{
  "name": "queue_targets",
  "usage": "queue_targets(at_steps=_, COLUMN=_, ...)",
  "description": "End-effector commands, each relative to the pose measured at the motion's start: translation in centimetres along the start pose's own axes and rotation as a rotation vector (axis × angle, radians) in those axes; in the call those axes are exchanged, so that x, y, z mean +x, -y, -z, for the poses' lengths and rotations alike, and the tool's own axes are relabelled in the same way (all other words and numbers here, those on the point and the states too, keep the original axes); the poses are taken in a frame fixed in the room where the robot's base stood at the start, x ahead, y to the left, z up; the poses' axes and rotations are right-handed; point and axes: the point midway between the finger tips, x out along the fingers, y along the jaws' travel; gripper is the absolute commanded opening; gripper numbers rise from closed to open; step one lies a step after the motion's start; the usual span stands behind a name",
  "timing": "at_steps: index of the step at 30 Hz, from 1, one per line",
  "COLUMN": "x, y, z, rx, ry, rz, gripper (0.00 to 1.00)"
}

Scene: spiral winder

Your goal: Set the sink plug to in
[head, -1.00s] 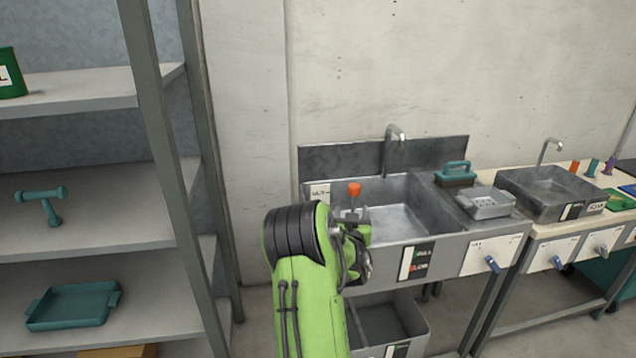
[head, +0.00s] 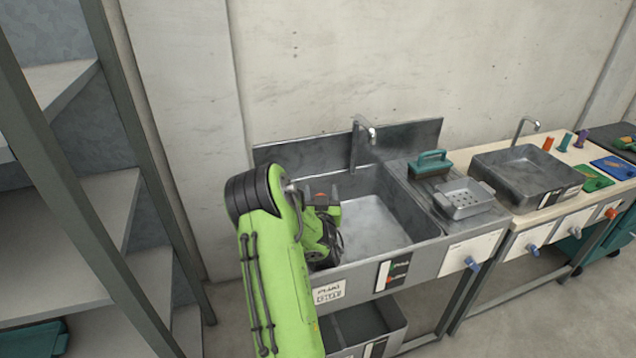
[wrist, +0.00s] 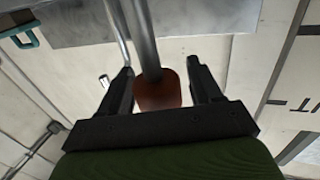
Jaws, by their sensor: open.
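The sink plug's handle appears to be an orange-red knob on a grey rod at the left end of the large metal sink (head: 441,228). In the wrist view the knob (wrist: 157,92) sits between the two fingers of my gripper (wrist: 160,70), with the rod running up from it. The fingers are open, with a gap showing on each side of the knob. In the head view my gripper (head: 322,208) is over the sink's left part and hides most of the knob (head: 320,196). The plug itself and the drain are not visible.
A faucet (head: 362,140) rises behind the sink. A second sink (head: 528,180) is further right. A shelf post (head: 70,190) stands on the left.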

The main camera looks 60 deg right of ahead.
Motion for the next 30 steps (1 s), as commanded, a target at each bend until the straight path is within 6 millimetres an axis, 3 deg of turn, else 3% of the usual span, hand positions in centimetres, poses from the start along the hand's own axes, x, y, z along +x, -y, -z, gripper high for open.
queue_targets(at_steps=6, x=0.0, y=0.0, z=-0.1, rx=0.0, ry=0.001, rz=0.0, gripper=0.64)
queue_targets(at_steps=19, x=0.0, y=0.0, z=-0.1, rx=0.0, ry=0.0, rz=0.0, gripper=0.0)
queue_targets(at_steps=25, x=0.0, y=0.0, z=-0.4, rx=0.0, ry=0.0, rz=0.0, gripper=0.0)
queue_targets(at_steps=30, x=0.0, y=0.0, z=-2.4, rx=-0.001, ry=0.0, rz=0.0, gripper=0.0)
